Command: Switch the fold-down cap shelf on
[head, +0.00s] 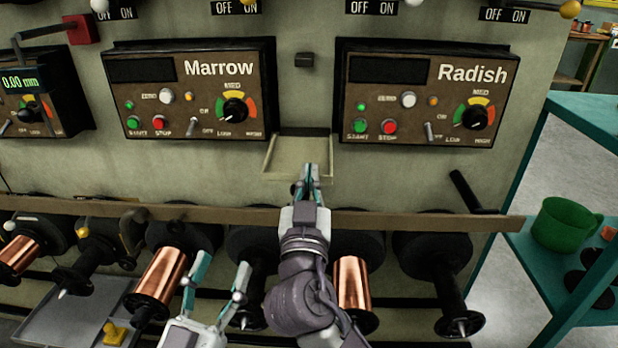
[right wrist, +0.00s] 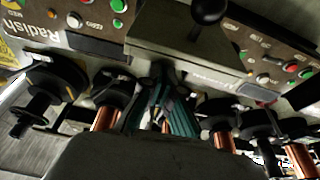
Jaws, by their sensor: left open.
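The fold-down cap shelf (head: 281,156) is a small pale tray on the panel wall between the Marrow and Radish control boxes. It projects from the wall in the head view. My right gripper (head: 309,170) is at its front edge, covering part of it, with the fingers close together and nothing visible between them. The right wrist view shows a grey slab (right wrist: 180,50), which looks like the shelf, just beyond the fingertips. Contact cannot be told. My left gripper (head: 221,272) is open and empty in front of the spools, low and left.
The Marrow box (head: 200,88) and Radish box (head: 425,92) flank the shelf. A long rail (head: 400,222) runs below it, over several copper and black spools. A green mug (head: 563,224) stands on a teal shelf at right.

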